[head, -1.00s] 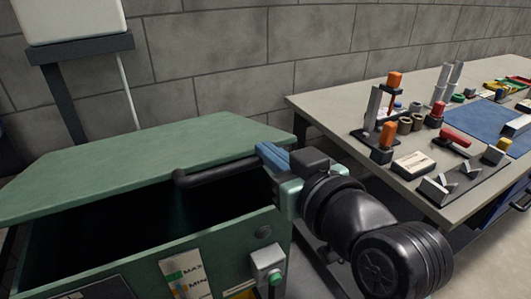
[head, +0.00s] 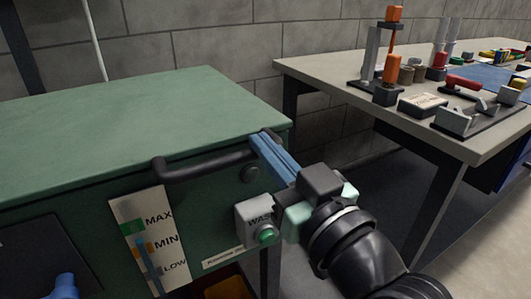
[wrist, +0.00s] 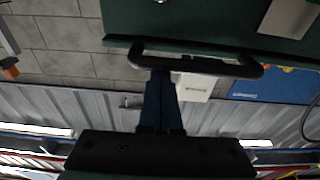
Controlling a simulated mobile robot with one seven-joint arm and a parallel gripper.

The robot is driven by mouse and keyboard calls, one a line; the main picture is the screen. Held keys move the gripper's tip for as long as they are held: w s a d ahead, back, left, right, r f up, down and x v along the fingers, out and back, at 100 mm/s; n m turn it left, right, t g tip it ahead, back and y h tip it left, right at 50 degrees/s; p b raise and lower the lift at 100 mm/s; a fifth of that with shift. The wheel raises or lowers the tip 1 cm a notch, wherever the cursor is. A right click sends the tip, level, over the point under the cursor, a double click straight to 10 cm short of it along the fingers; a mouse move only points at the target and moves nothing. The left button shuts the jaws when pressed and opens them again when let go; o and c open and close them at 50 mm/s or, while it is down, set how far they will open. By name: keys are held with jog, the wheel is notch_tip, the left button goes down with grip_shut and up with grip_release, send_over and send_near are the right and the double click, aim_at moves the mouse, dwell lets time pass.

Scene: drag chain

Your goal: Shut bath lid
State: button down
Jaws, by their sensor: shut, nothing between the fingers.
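The bath lid (head: 130,110) is a flat green panel lying about level over the green bath (head: 95,205). No dark opening shows between them in the head view. A black bar handle (head: 205,166) runs along the lid's front edge; it also shows in the wrist view (wrist: 205,66). My gripper (head: 262,142), with blue fingers, is shut and empty. Its fingertips are at the handle's right end in the head view and overlap the bar in the wrist view. I cannot tell whether they touch it.
The bath front has a level gauge (head: 150,240) and a grey box with a green button (head: 262,222), close beside my wrist. A workbench (head: 350,95) with fixtures stands at the right. Open floor (head: 485,235) shows at the lower right.

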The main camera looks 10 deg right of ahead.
jog(key=shift+f+b, duration=0.5)
jog(key=shift+f, duration=0.45)
jog(key=shift+r, duration=0.1)
notch_tip(320, 180, up, 5)
jog(key=p, duration=0.4)
jog(key=v, duration=0.9)
jog(key=w+a+r+t+h, duration=0.25)
jog(key=a+r+t, duration=0.2)
jog(key=r, duration=0.55)
jog(key=s+a+r+m+t+h+p, duration=0.1)
jog(key=s+a+r+m+t+h, duration=0.15)
jog(key=r, duration=0.45)
jog(key=s+a+r+m+t+h, duration=0.1)
jog(key=s+a+r+t, duration=0.15)
jog(key=r, duration=0.45)
notch_tip(320, 180, up, 34)
jog(key=p, duration=3.4)
jog(key=shift+w+r+g, duration=0.15)
jog(key=shift+w+g, duration=0.15)
jog(key=shift+g, duration=0.05)
